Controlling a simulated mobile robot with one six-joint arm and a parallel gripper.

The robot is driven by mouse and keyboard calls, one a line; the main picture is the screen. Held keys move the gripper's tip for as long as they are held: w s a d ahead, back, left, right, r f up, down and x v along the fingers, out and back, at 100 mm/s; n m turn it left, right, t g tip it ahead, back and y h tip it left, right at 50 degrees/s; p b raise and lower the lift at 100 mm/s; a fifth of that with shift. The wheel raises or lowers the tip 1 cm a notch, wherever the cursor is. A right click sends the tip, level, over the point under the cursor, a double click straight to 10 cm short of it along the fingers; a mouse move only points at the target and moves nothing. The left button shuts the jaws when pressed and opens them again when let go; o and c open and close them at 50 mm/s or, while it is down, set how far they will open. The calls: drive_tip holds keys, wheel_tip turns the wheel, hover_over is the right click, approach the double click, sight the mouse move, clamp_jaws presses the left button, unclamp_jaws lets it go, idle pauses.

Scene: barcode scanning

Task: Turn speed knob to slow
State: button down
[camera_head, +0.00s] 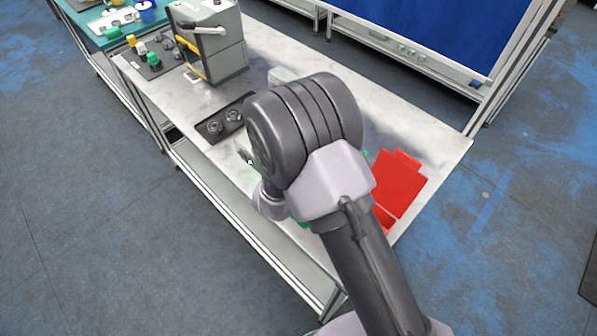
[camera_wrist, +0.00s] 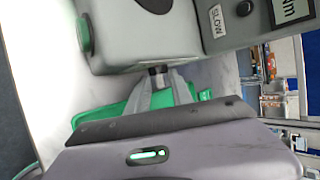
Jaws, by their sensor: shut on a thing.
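In the wrist view my gripper (camera_wrist: 158,78) is shut on a small dark knob (camera_wrist: 158,69) at the edge of a grey machine housing (camera_wrist: 145,35). The fingertips cover much of the knob, so its pointer and setting cannot be read. A white label reading SLOW (camera_wrist: 217,20) is on the machine, up and to the right of the fingers. A round dark button or knob (camera_wrist: 244,8) sits beside the label. In the head view my arm hides my gripper and most of the machine.
The machine has a green button (camera_wrist: 84,35) and a partly cut-off display (camera_wrist: 292,9). Green material (camera_wrist: 112,113) lies behind the fingers. In the head view, a red box (camera_head: 399,184), a black panel with knobs (camera_head: 225,119) and a grey machine (camera_head: 210,40) are on the bench (camera_head: 300,55).

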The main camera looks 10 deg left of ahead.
drive_tip(key=c, duration=1.5)
unclamp_jaws()
drive_tip(key=shift+s, duration=0.1)
drive_tip(key=p+v, duration=0.2)
drive_tip(key=v, duration=1.5)
drive_tip(key=shift+s+r, duration=0.15)
